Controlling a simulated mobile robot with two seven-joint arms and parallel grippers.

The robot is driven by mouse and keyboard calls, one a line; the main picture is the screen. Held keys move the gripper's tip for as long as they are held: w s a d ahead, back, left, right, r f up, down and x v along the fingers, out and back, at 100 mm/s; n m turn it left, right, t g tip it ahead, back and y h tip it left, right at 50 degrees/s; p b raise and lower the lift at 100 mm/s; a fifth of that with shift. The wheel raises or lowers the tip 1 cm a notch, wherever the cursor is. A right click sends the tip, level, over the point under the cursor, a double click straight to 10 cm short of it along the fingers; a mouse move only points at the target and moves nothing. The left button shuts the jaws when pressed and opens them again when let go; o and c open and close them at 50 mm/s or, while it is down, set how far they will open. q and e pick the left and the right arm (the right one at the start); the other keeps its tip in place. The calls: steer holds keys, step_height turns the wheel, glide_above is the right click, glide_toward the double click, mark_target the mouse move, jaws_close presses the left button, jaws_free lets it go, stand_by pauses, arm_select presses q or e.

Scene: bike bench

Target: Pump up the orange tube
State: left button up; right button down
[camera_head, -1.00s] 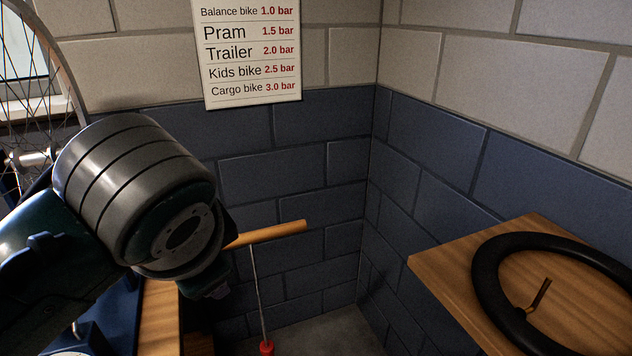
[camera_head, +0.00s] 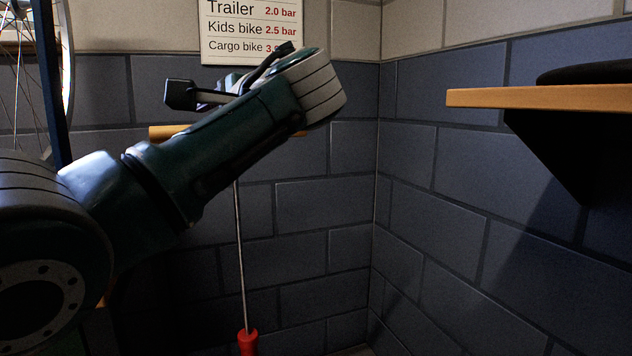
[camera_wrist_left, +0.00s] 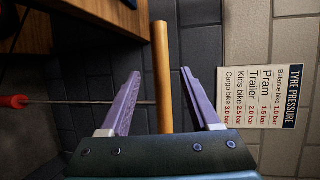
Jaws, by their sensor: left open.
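The pump's wooden T-handle (camera_head: 165,131) is up on its thin metal rod (camera_head: 239,250), with a red collar (camera_head: 247,341) low down. My left arm covers the middle of the handle in the head view, and my left fingers cannot be made out there. In the left wrist view, my left gripper (camera_wrist_left: 160,76) is open, with the wooden handle (camera_wrist_left: 162,50) running between its two purple fingers, a gap on each side. The red collar (camera_wrist_left: 14,102) shows at the left edge there. The pump's foot is out of sight. No orange tube is visible. My right gripper is not in view.
A wooden shelf (camera_head: 540,97) juts from the right wall with a black ring (camera_head: 590,73) on it, seen edge-on. A pressure chart (camera_head: 250,30) hangs on the back wall. A spoked wheel (camera_head: 25,80) stands at the left. The space before the corner is clear.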

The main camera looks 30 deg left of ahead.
arm_select(q)
steer(key=b+x, duration=0.2)
steer(key=x, duration=0.8)
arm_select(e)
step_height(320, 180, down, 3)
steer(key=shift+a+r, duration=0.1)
arm_select(q)
steer(key=shift+a+r, duration=0.1)
jaws_close()
stand_by(1.0)
